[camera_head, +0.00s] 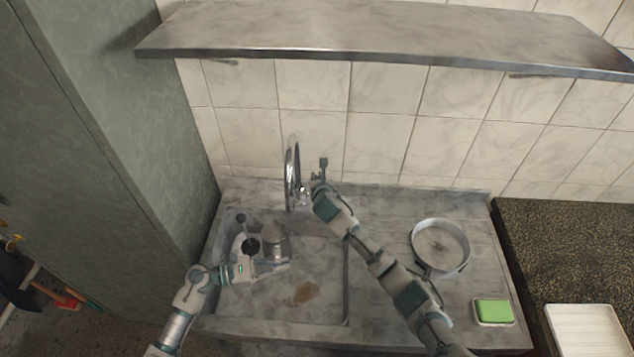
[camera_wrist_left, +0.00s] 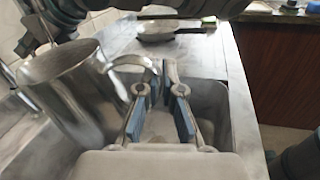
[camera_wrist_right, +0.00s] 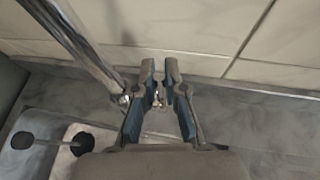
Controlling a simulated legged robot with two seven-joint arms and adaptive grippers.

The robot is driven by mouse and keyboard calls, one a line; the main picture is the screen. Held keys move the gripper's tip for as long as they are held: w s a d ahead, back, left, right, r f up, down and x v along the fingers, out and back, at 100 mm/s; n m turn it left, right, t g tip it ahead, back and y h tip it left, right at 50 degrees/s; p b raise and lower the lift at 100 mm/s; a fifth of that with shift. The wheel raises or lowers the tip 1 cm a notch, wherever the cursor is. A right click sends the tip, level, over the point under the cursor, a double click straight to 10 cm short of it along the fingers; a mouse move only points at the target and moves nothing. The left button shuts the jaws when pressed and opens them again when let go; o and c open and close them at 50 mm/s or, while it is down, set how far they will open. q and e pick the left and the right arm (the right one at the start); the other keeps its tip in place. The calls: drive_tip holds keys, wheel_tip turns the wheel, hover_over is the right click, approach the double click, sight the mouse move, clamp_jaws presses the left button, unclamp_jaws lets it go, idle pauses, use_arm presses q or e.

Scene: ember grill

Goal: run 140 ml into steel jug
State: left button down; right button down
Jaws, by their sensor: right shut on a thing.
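The steel jug (camera_head: 276,240) stands in the sink (camera_head: 325,270), below and left of the chrome tap (camera_head: 291,178). Its body (camera_wrist_left: 72,92) and curved handle (camera_wrist_left: 128,60) fill the left of the left wrist view. My left gripper (camera_head: 284,265) is beside the jug, its fingers (camera_wrist_left: 162,68) apart near the handle. I cannot tell whether the handle lies between them. My right gripper (camera_head: 318,180) is at the tap's base, right of the spout. Its fingers (camera_wrist_right: 160,72) are shut on a small chrome part, apparently the tap's lever (camera_wrist_right: 158,97), mostly hidden. No water stream is visible.
Dark round knobs (camera_head: 252,246) show in the sink's left part; I cannot tell what they belong to. A pan (camera_head: 440,244) and a green sponge (camera_head: 493,311) are on the right of the counter. A shelf (camera_head: 380,30) overhangs the back. A tall cabinet (camera_head: 130,130) borders the left.

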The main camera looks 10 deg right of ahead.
drive_tip(key=shift+w+d+r+g, duration=0.1)
drive_tip(key=shift+w+r+g, duration=0.05)
drive_tip(key=shift+w+g, duration=0.5)
drive_tip(key=shift+s, duration=0.1)
drive_tip(key=c, duration=1.4)
unclamp_jaws()
use_arm(q)
drive_tip(key=shift+w+a, duration=0.1)
use_arm(e)
drive_tip(key=shift+o, duration=1)
drive_tip(key=v, duration=1.1)
drive_tip(key=shift+s, duration=0.25)
drive_tip(key=shift+r, duration=0.1)
